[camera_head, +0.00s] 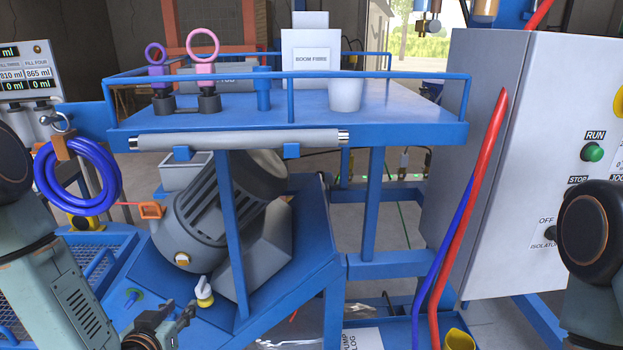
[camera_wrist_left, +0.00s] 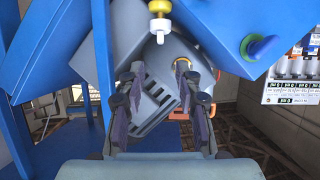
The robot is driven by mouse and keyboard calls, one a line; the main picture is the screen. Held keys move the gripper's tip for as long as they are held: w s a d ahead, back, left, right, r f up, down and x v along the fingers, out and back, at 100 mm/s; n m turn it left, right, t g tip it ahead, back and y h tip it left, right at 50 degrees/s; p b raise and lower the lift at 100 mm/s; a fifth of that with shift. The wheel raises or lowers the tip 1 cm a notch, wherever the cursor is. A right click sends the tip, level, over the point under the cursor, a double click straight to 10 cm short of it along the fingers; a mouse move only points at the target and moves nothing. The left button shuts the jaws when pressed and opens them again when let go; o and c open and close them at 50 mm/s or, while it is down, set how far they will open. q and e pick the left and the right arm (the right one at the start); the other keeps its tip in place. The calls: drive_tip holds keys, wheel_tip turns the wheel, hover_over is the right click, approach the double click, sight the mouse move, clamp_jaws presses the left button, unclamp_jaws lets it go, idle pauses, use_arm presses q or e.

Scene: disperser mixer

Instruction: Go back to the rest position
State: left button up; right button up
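My left gripper (camera_head: 178,322) is low in the head view, in front of the blue mixer frame, close below a small yellow and white knob (camera_head: 204,292). In the left wrist view my left gripper (camera_wrist_left: 163,82) has its fingers spread, with nothing held between them. The grey motor (camera_head: 222,210) stands tilted on the blue frame beyond it. The yellow and white knob also shows in the wrist view (camera_wrist_left: 160,20), ahead of the fingertips. My right arm shows at the right edge of the head view, but its gripper is out of the picture.
A blue railed shelf (camera_head: 400,110) crosses above the motor, with a grey bar (camera_head: 238,139) along its front. A blue hose coil (camera_head: 78,178) hangs near my left arm. A control cabinet (camera_head: 500,180) and red hose (camera_head: 470,210) stand at the right.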

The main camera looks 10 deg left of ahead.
use_arm(q)
drive_tip(key=s+d+f+g+b, duration=0.4)
drive_tip(key=s+f+b, duration=0.2)
drive_tip(key=s+f, duration=0.3)
drive_tip(key=s+d+f+m+g+h+b, duration=0.1)
drive_tip(key=s+d+f+g+b, duration=0.3)
drive_tip(key=s+f, duration=0.6)
drive_tip(key=s+d+f+g+h+b, duration=0.1)
drive_tip(key=s+d+f+g+b, duration=0.3)
drive_tip(key=s+f+b, duration=0.4)
wheel_tip(320, 180, down, 5)
drive_tip(key=shift+s+r+m+g, duration=0.1)
drive_tip(key=shift+s+m+g, duration=0.2)
drive_tip(key=shift+s+g, duration=0.5)
drive_tip(key=shift+s+d, duration=0.1)
drive_tip(key=shift+s, duration=0.05)
drive_tip(key=shift+s, duration=0.1)
